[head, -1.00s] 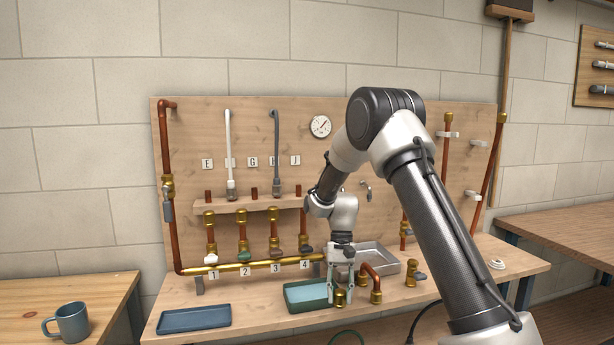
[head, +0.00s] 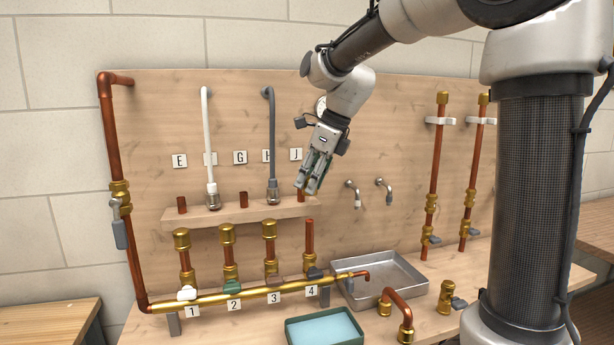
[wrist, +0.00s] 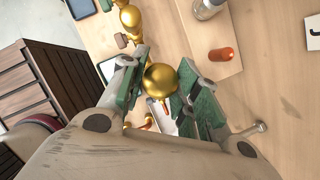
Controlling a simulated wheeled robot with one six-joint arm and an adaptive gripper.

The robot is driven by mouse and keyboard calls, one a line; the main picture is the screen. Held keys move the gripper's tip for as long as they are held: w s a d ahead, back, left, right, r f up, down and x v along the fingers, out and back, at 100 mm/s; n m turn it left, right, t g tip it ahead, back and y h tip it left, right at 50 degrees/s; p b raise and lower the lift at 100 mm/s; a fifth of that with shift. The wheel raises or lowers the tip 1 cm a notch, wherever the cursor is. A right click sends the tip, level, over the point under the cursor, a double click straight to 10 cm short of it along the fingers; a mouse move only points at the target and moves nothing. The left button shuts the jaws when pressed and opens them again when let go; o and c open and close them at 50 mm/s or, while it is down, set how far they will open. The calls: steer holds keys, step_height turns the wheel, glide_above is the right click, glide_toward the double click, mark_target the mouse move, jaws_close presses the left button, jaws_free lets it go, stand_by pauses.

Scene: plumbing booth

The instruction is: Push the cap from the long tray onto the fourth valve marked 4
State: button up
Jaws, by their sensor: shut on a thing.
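My gripper (head: 313,176) is raised in front of the board, up and slightly right of the fourth valve in the head view. Its green-padded fingers (wrist: 161,88) are shut on a round brass cap (wrist: 161,76), seen in the wrist view; the fingers hide it in the head view. The fourth valve (head: 311,262), above the label 4 (head: 311,291), has a dark handle and a bare upright copper pipe end (head: 309,236). The gripper is apart from it. A green tray (head: 289,335) with a pale blue bottom is at the front; its visible part looks empty.
Valves 1, 2 and 3 carry brass caps (head: 181,239). A shelf (head: 232,213) with copper stubs and two hoses is close behind the gripper. A steel tray (head: 415,284), a copper elbow (head: 398,312) and a loose valve (head: 447,297) are at right.

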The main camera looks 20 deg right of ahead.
glide_above(311, 221)
steer(key=shift+w+f, duration=0.15)
steer(key=shift+f, duration=2.7)
steer(key=shift+f, duration=2.3)
steer(key=o, duration=1)
steer(key=shift+o, duration=0.5)
steer(key=shift+r, duration=0.25)
steer(key=v, duration=1.1)
steer(key=shift+r, duration=0.25)
steer(key=shift+d+r, duration=0.1)
steer(key=shift+r, duration=0.05)
